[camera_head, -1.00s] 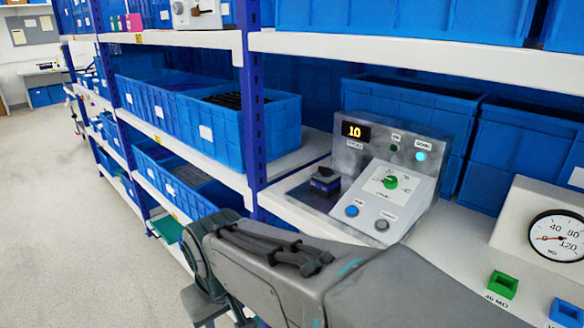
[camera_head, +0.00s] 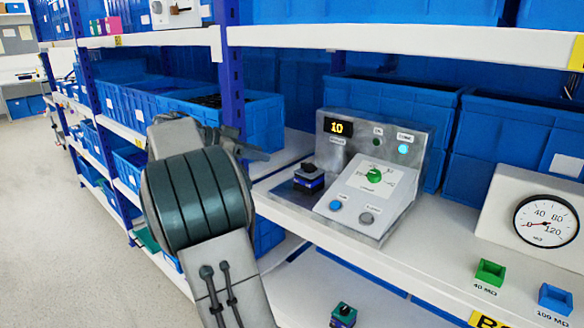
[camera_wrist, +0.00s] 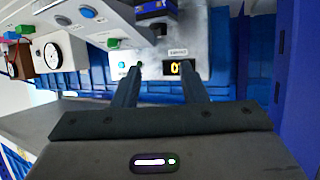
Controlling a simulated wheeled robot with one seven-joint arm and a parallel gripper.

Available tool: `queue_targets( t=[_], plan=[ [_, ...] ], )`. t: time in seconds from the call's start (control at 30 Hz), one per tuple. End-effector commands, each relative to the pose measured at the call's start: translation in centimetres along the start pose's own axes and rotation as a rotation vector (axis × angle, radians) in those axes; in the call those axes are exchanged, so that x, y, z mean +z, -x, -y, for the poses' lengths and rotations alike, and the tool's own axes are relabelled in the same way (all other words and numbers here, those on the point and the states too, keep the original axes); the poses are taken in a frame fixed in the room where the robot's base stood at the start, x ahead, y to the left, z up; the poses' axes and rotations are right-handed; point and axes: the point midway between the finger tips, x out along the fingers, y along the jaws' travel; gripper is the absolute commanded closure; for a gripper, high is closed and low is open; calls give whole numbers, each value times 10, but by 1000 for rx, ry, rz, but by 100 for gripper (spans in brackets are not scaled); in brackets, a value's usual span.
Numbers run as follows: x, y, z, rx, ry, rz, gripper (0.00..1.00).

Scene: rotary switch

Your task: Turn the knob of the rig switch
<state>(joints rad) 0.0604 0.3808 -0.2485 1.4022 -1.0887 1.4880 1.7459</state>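The rig switch is a grey box (camera_head: 400,222) with a sloped white panel on a shelf. Its green knob (camera_head: 374,175) is at the panel's middle, above two round buttons. The display (camera_head: 338,127) reads 10 and a cyan lamp glows. In the wrist view the rig appears upside down, with the display (camera_wrist: 178,66) beyond the fingers and the green knob (camera_wrist: 113,43) to their left. My gripper (camera_wrist: 158,68) is open, its two fingers apart with nothing between them, and it is not touching the knob. In the head view my arm mostly hides it, left of the rig.
A black and blue block (camera_head: 309,180) sits on the rig's left part. A gauge (camera_head: 546,222), a green box (camera_head: 490,272) and a blue box (camera_head: 555,299) stand to the right. Blue bins (camera_head: 395,110) are behind. The upper shelf (camera_head: 420,42) hangs above.

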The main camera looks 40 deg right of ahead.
Motion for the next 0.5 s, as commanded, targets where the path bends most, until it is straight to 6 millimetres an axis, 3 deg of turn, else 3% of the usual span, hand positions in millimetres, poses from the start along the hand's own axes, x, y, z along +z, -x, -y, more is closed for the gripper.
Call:
queue_targets(
  t=[0.17,0.5],
  plan=[
    [-4,-20,0,7,-13,-8,61],
    [-3,-91,-1,6,-7,-5,61]
  ],
)
